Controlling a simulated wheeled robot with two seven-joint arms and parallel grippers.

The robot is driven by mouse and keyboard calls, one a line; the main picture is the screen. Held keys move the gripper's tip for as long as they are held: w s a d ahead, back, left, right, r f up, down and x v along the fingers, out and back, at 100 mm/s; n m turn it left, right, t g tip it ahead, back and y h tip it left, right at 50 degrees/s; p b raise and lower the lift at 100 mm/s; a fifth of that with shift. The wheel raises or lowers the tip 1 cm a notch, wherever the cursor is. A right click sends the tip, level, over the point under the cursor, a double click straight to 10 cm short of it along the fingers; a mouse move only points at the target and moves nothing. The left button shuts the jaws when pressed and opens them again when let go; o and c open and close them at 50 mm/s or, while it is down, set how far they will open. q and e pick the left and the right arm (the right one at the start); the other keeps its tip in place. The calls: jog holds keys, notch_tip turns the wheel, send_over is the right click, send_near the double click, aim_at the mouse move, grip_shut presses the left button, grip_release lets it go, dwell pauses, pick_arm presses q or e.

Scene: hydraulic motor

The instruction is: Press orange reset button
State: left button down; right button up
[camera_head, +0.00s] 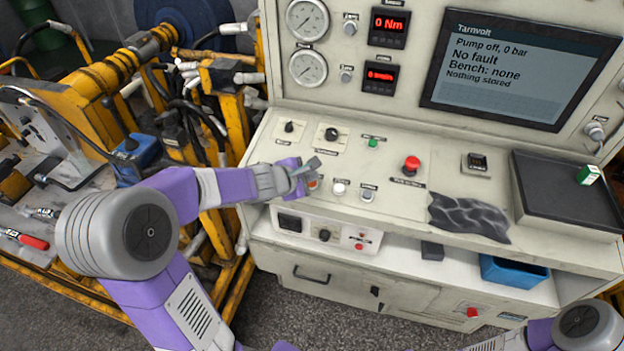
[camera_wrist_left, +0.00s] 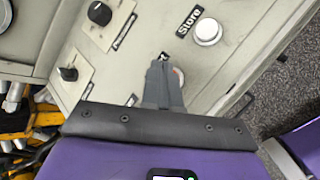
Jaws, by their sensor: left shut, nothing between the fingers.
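The orange reset button (camera_head: 313,184) is on the sloping console panel, left of a white button (camera_head: 339,188). My left gripper (camera_head: 308,168) is over it and hides part of it. In the left wrist view the closed grey fingers (camera_wrist_left: 161,66) point at the panel, and a pale reddish round edge of the button (camera_wrist_left: 179,76) shows beside them. The fingers cover most of its label. I cannot tell whether the fingertips touch the button. The screen (camera_head: 520,70) reads "Pump off, 0 bar", "No fault", "Bench: none", "Nothing stored". My right gripper is out of view.
A red mushroom button (camera_head: 411,165), a green button (camera_head: 373,143) and black knobs (camera_head: 331,134) stand on the same panel. The white button labelled Store (camera_wrist_left: 207,32) is close to the fingers. A yellow machine frame (camera_head: 90,80) stands left of the console.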

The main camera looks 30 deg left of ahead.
pick_arm(q)
jog(key=shift+r, duration=0.25)
jog(key=r+p, duration=0.3)
jog(key=s+r+p, duration=0.1)
jog(key=r, duration=0.1)
jog(key=shift+d+p, duration=0.1)
jog(key=shift+p, duration=0.2)
jog(key=shift+w, duration=0.1)
dwell(0.8)
